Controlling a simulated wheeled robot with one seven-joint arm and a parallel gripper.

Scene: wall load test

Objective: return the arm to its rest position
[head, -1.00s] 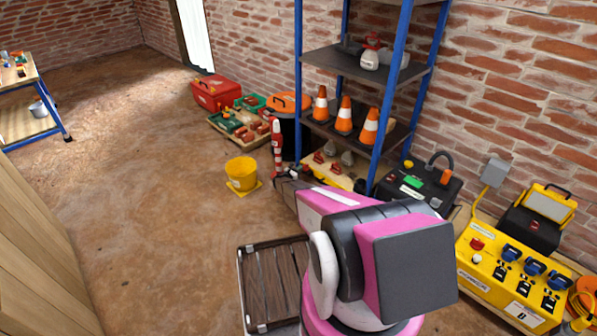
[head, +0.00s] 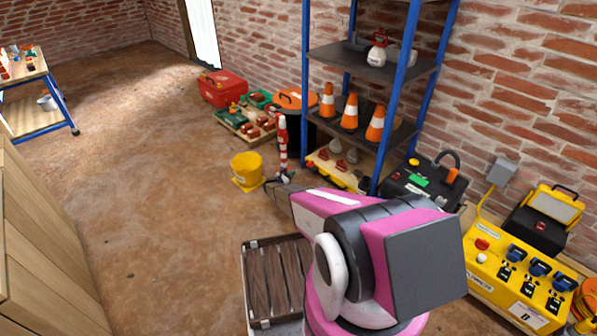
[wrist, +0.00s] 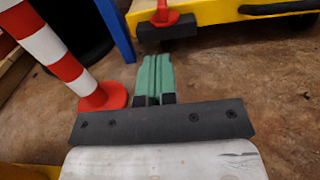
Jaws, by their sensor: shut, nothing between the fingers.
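My gripper (wrist: 155,80) shows in the wrist view with its two green fingers pressed together and nothing between them. It points over the brown floor, just right of the red base of a red-and-white striped post (wrist: 65,62). In the head view my pink and grey arm reaches forward from the lower middle, and its far end lies near the striped post (head: 283,145). The fingers are too small to make out there.
A yellow bucket (head: 246,168) stands left of the post. A blue-framed shelf (head: 375,62) holding orange cones (head: 350,112) stands against the brick wall. A yellow control box (head: 515,280) is at right, a wooden cabinet (head: 40,250) at left. Floor at middle left is clear.

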